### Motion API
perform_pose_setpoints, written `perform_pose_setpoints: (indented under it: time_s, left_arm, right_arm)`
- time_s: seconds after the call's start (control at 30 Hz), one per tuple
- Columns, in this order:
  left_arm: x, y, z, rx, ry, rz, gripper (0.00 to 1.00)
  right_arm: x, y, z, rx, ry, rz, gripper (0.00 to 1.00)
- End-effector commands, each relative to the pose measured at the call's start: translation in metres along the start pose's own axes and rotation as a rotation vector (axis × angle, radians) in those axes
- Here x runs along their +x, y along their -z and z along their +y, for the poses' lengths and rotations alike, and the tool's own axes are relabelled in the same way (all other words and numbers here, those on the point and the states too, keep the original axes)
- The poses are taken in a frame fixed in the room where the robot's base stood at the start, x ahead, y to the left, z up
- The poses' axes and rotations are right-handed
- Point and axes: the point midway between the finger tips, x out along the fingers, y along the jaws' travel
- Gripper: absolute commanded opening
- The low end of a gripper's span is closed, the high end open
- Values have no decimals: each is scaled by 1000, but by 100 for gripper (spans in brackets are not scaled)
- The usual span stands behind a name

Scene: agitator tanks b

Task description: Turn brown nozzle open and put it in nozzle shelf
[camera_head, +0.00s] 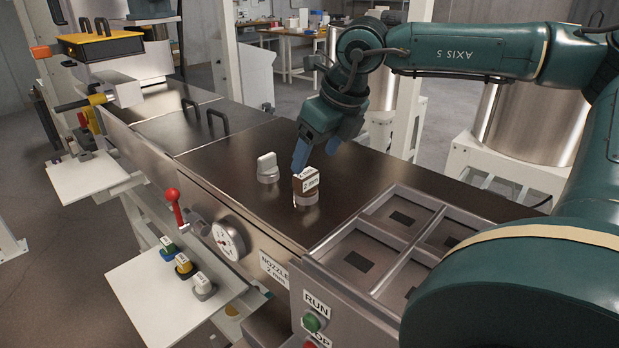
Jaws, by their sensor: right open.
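A small gap seems to show between the fingertips and the nozzle. A white shelf (150,300) sticks out low at the front left and carries several small nozzles with green, yellow and white tops (183,264). No label marks it as the nozzle shelf. My left gripper is not in view.
A pale grey knob (267,168) stands left of the brown nozzle. A metal tray with square compartments (398,195) lies to the right. A red-handled lever (173,200) and a round dial (228,239) are on the front panel. A green RUN button (312,322) is below.

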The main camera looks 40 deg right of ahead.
Motion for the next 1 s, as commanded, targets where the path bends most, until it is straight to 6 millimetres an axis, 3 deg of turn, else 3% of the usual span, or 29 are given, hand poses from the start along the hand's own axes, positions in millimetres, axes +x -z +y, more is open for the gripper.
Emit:
perform_pose_setpoints:
  time_s: [0.03, 0.1, 0.33, 0.77, 1.0]
  left_arm:
    - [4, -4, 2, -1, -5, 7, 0]
    - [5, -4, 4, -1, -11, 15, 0]
    - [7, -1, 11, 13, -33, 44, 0]
    - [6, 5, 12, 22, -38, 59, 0]
    - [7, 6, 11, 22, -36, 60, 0]
  right_arm:
    - [16, 2, 0, -1, 1, 4, 69]
    - [28, 2, 0, 0, 1, 3, 69]
    - [55, 1, 0, 0, 1, 0, 69]
    - [61, 0, 0, -1, 0, -1, 69]
    - [61, 0, 0, -1, 0, -1, 49]
